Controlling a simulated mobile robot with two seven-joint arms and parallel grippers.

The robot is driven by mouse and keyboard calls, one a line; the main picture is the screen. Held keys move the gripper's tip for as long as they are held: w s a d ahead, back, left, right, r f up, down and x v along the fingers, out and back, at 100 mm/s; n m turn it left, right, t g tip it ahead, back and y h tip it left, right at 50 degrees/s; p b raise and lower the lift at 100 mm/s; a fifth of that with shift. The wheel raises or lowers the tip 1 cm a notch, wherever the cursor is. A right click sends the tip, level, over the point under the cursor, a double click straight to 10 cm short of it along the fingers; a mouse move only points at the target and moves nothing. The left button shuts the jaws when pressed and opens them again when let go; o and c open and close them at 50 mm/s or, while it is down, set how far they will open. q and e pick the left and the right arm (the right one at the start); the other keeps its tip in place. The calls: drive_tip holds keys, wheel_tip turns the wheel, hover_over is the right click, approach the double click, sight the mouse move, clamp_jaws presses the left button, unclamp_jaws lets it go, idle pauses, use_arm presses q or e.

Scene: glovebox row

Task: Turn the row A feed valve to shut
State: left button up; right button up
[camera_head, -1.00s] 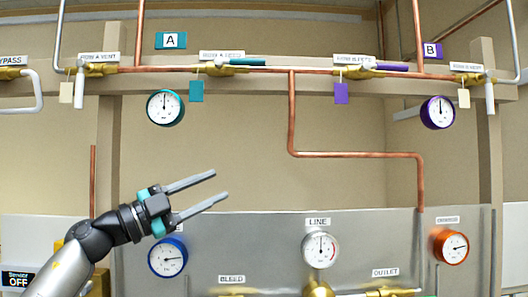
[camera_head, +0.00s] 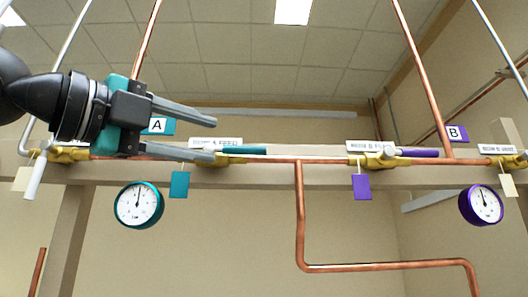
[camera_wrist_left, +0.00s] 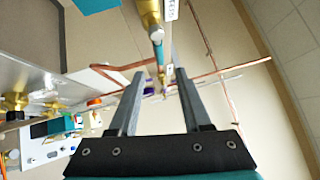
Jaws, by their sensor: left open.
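The row A feed valve (camera_head: 214,159) is a brass body on the horizontal copper pipe. Its teal handle (camera_head: 245,150) points right, lying along the pipe. My left gripper (camera_head: 215,139) comes in from the left, open and empty, with its fingertips by the valve's label and partly covering it. In the left wrist view the brass valve (camera_wrist_left: 150,22) is at the top centre, and its teal handle (camera_wrist_left: 159,52) appears between the lines of the open fingers, beyond the tips. Contact is not visible. My right gripper is not in view.
A teal tag (camera_head: 179,184) hangs below the valve, beside a teal-rimmed gauge (camera_head: 139,205). The row A vent valve (camera_head: 68,155) is left, below my arm. Copper pipes rise above.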

sight(247, 147)
use_arm(q)
drive_tip(key=p+x, duration=0.4)
drive_tip(key=x, duration=0.8)
drive_tip(key=shift+d+r+p, duration=0.1)
drive_tip(key=shift+r+p, duration=0.05)
drive_tip(key=shift+p, duration=0.2)
drive_tip(key=shift+w+d, duration=0.5)
clamp_jaws()
